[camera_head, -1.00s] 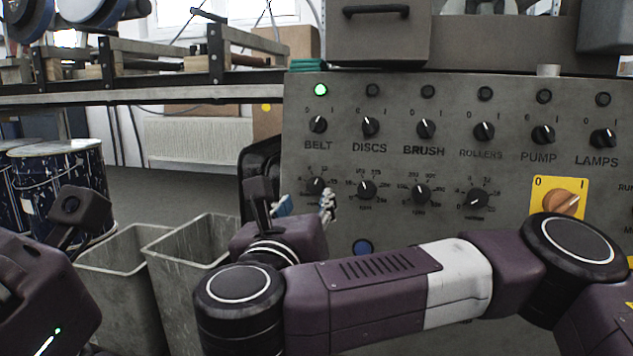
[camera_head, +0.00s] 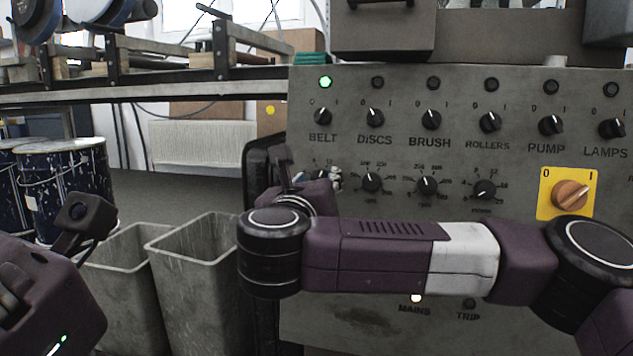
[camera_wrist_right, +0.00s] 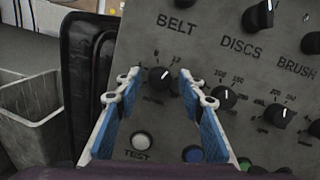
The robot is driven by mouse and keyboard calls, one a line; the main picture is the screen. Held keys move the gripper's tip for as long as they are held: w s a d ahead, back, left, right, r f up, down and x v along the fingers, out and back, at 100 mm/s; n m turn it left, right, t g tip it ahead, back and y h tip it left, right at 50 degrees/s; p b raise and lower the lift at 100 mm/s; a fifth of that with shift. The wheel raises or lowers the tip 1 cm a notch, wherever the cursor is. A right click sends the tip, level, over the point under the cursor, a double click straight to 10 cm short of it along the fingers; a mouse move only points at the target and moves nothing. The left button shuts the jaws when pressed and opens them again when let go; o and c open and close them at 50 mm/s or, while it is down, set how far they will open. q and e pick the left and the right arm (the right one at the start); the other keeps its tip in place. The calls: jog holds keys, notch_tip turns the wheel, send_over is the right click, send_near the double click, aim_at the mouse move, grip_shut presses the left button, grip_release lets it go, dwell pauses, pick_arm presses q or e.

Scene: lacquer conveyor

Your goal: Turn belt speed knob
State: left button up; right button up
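The belt speed knob (camera_wrist_right: 160,76) is a small black dial with a white pointer, below the BELT label on the grey control panel (camera_head: 330,275). In the right wrist view it lies between the two blue-padded fingertips of my right gripper (camera_wrist_right: 158,82), which are spread apart with a gap on both sides of the knob. In the head view my right gripper (camera_head: 318,182) is at the panel's left side and hides most of this knob. My left gripper's fingers are not seen; only part of my left arm shows at the lower left.
The BELT switch (camera_head: 320,117) sits above, with a lit green lamp (camera_head: 325,82). The discs speed knob (camera_head: 372,183) is close on the right. A white TEST button (camera_wrist_right: 143,140) and a blue button (camera_wrist_right: 193,154) are below. Grey bins (camera_head: 195,245) stand at the left.

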grip_shut()
